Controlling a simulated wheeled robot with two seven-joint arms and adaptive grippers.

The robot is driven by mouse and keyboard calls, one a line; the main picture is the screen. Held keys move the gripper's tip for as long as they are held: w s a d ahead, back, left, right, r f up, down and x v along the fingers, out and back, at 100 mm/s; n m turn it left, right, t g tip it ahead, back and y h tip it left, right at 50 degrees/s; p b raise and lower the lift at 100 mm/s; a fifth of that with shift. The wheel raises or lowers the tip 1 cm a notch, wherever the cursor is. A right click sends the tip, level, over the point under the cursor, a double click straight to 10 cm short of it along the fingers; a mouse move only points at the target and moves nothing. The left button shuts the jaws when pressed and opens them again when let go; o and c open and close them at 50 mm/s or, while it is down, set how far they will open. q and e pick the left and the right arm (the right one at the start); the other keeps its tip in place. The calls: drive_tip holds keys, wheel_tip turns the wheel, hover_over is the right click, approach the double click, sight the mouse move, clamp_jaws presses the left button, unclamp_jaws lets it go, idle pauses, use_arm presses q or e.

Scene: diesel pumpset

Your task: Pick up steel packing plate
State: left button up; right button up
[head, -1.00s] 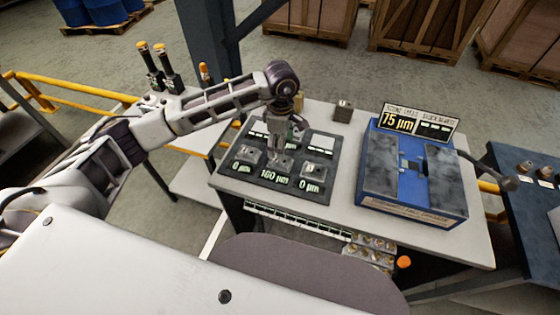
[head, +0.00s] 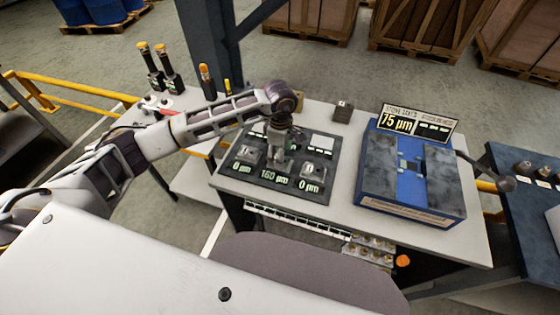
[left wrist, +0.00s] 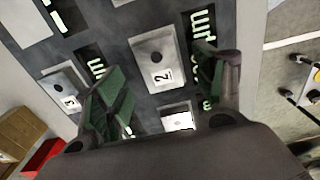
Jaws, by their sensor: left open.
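My left gripper (head: 279,154) is over the dark mat (head: 262,181) on the table, pointing down. In the left wrist view its two fingers (left wrist: 160,68) are apart, one on each side of a steel plate marked 2 (left wrist: 157,60). No contact with the plate can be made out. A second steel plate (head: 248,154) lies left of the gripper and a third (head: 313,171) lies right of it on the mat. The middle plate is largely hidden behind the gripper in the head view. Labels on the mat read 0, 160 and 0 µm.
A blue block with dark grey pads (head: 412,170) stands on the right of the table, with a 75 µm sign (head: 418,122) behind it. A small metal block (head: 342,111) stands at the back edge. Orange-topped tools (head: 160,66) stand at the left.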

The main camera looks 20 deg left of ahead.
use_arm(q)
drive_tip(key=shift+f, duration=1.45)
use_arm(e)
drive_tip(key=shift+s+a+r, duration=0.15)
drive_tip(key=shift+a, duration=0.35)
drive_tip(key=shift+s+a+r, duration=0.1)
drive_tip(key=shift+a+r, duration=0.05)
drive_tip(key=shift+a, duration=0.3)
drive_tip(key=shift+d, duration=0.1)
use_arm(q)
drive_tip(key=shift+c, duration=0.4)
drive_tip(key=c, duration=1.3)
drive_tip(key=shift+c, duration=0.2)
use_arm(e)
drive_tip(key=shift+d, duration=0.45)
use_arm(q)
drive_tip(key=shift+w+r, duration=0.1)
drive_tip(key=shift+r, duration=0.1)
use_arm(e)
drive_tip(key=shift+a, duration=0.2)
